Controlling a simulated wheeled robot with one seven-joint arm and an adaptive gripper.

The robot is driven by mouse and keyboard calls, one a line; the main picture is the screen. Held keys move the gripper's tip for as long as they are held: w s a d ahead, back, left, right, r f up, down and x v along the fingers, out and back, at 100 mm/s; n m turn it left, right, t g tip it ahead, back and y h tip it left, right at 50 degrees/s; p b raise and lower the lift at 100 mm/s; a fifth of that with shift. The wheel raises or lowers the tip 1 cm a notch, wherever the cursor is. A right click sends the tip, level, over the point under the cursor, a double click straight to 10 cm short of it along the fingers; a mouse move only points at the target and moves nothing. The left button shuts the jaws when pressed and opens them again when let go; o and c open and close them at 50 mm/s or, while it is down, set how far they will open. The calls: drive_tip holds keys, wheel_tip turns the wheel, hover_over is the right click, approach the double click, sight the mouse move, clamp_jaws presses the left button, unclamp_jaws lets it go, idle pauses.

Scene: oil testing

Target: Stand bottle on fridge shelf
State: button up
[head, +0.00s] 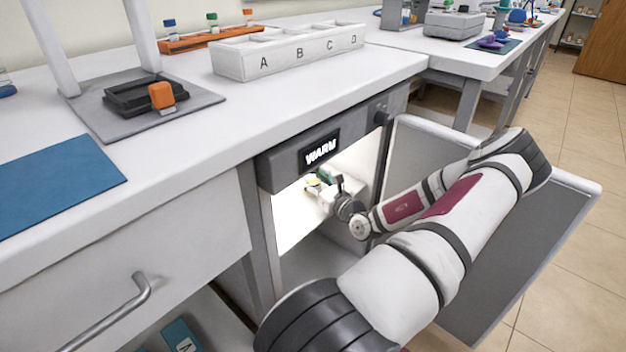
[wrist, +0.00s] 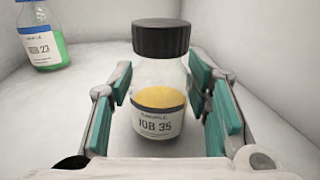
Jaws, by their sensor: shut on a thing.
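In the wrist view, a clear bottle (wrist: 158,98) with a black cap, yellow contents and a label reading "JOB 35" is upright between the green pads of my gripper (wrist: 158,88). My gripper is shut on it. Its base is low in the view, and I cannot tell whether it touches the shelf. In the head view, my gripper (head: 328,182) is inside the lit fridge compartment under the "WARM" sign (head: 320,150), and the bottle is too small to make out clearly. The white fridge shelf (wrist: 82,100) shows around the bottle in the wrist view.
A second bottle (wrist: 42,38) with a blue cap and green liquid stands at the back left of the shelf. The compartment walls are close on the right. The fridge door (head: 530,235) is open beside my arm. The worktop (head: 215,110) is above.

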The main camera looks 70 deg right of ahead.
drive_tip(key=o, duration=1.2)
drive_tip(key=shift+f, duration=0.1)
drive_tip(key=shift+c, duration=0.2)
drive_tip(key=shift+s+a, duration=0.1)
drive_tip(key=shift+s, duration=0.15)
drive_tip(key=p+v, duration=0.3)
drive_tip(key=v, duration=0.8)
drive_tip(key=shift+s+a, duration=0.2)
drive_tip(key=shift+w, duration=0.1)
